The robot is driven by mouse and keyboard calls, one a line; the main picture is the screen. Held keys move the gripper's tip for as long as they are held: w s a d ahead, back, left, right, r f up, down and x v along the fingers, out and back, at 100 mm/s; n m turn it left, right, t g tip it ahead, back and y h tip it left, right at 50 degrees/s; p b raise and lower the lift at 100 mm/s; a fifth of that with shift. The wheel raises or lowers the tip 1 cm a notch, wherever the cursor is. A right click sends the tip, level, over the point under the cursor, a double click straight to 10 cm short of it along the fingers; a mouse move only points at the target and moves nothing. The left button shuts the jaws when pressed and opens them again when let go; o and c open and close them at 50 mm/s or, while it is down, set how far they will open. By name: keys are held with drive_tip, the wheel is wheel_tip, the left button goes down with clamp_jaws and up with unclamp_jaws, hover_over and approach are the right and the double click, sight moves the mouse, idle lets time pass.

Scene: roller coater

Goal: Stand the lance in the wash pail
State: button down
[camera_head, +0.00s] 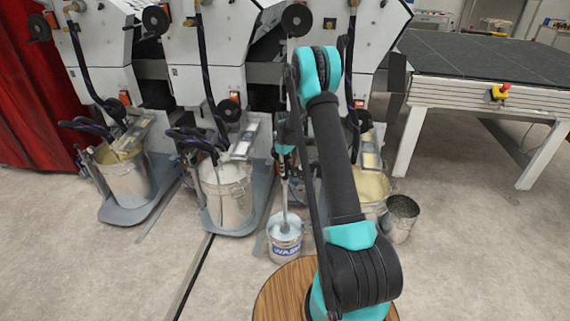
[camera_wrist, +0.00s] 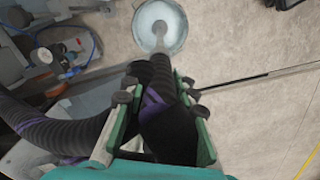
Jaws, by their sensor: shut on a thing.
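The lance is a thin grey rod (camera_head: 285,190) below a dark handle with a black, purple-striped hose (camera_wrist: 60,135). My gripper (camera_head: 285,146) is shut on its dark upper part, and the lance hangs close to upright. In the wrist view, my gripper's fingers (camera_wrist: 155,92) stand either side of this dark part. The wash pail (camera_head: 285,250), small and white with a blue "WASH" label, stands on the floor below. The rod's lower end shows within the pail's opening in both views, also over the pale liquid in the wrist view (camera_wrist: 172,20). Whether it touches the bottom is hidden.
Larger metal pails (camera_head: 228,205) (camera_head: 122,180) with hoses stand on grey bases under the coater units, left of the wash pail. A dark-filled metal bucket (camera_head: 399,222) is at right, beside a partly hidden cream-filled pail (camera_head: 371,188). Open floor lies in front and right.

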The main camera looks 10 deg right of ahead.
sight(285, 181)
wheel_tip(285, 181, down, 18)
idle(1.2)
drive_tip(key=shift+f, duration=1.1)
drive_tip(key=c, duration=1.1)
unclamp_jaws()
drive_tip(key=shift+c, duration=0.2)
drive_tip(key=shift+f, duration=0.1)
wheel_tip(285, 181, up, 12)
drive_tip(key=shift+r, duration=0.1)
